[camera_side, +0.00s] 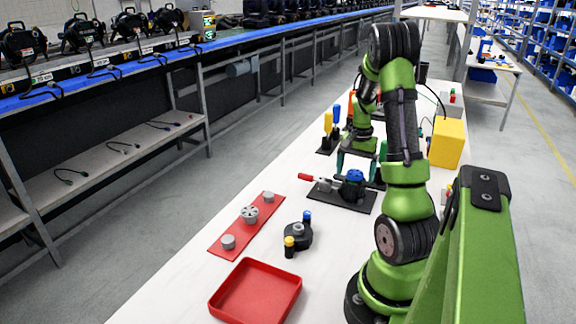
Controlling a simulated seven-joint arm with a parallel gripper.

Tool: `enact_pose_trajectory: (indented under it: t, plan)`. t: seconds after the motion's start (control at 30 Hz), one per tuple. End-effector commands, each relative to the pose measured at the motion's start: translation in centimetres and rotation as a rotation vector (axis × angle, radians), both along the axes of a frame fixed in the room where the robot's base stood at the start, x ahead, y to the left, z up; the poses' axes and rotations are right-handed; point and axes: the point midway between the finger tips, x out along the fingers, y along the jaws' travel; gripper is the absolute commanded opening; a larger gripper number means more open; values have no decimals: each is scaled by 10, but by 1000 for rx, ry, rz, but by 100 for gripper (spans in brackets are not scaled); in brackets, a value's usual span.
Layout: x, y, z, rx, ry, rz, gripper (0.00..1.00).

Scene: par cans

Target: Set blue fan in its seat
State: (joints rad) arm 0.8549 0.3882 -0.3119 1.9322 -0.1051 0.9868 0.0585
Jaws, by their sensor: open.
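A blue fan (354,176) rests on a dark fixture plate (340,199) that also carries a clamp with a red handle (306,177). My gripper (359,163) points down just above the fan, its fingers apart. Whether the fingers touch the fan is too small to tell. A black round housing (299,236) with one blue and one yellow knob stands nearer on the white table. Which part is the fan's seat is not clear from this view.
A red strip (233,236) with grey round parts lies at the left, a red tray (256,291) at the front. Yellow and blue handled tools (328,124) stand in a holder further back. A yellow block (447,143) stands at the right. White table surface is clear between the parts.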

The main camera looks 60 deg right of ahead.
Motion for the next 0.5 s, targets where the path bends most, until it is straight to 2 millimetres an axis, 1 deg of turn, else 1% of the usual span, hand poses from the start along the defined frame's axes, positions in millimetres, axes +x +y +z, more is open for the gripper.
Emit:
enact_pose_trajectory:
  t: [0.07, 0.17, 0.27, 0.5]
  plan:
    - [0, -1, 4, -3, -1, 1, 89]
    - [1, -1, 17, -6, -2, 3, 89]
    - [1, -1, 37, -7, -4, 2, 89]
    - [1, -1, 97, -7, -4, 0, 89]
